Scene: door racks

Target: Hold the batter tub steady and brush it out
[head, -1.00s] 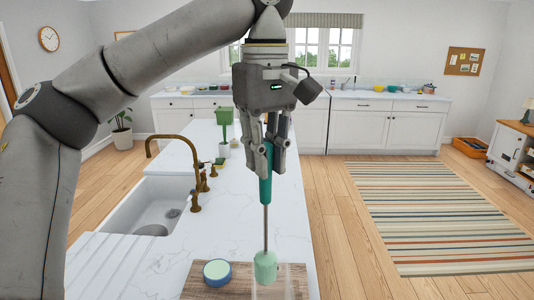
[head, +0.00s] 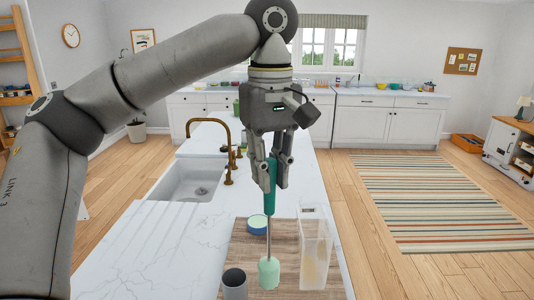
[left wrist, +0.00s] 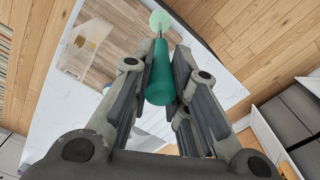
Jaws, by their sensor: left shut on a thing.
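The batter tub (head: 316,250) is a tall clear container with yellowish residue inside, standing upright on the wooden board. It also shows in the left wrist view (left wrist: 92,45). My left gripper (head: 272,186) is shut on the teal handle of a brush (head: 269,200), which hangs down with its pale green head (head: 268,272) lowest. In the head view the brush head appears just left of the tub; whether they touch I cannot tell. The left wrist view shows the handle (left wrist: 160,75) between the fingers. My right gripper is not in view.
The wooden board (head: 245,255) lies on the white marble counter (head: 150,245). A round blue tin with a pale green top (head: 258,225) and a grey cylinder with a dark top (head: 235,285) stand on it. A sink (head: 190,180) with a brass tap (head: 226,150) is left.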

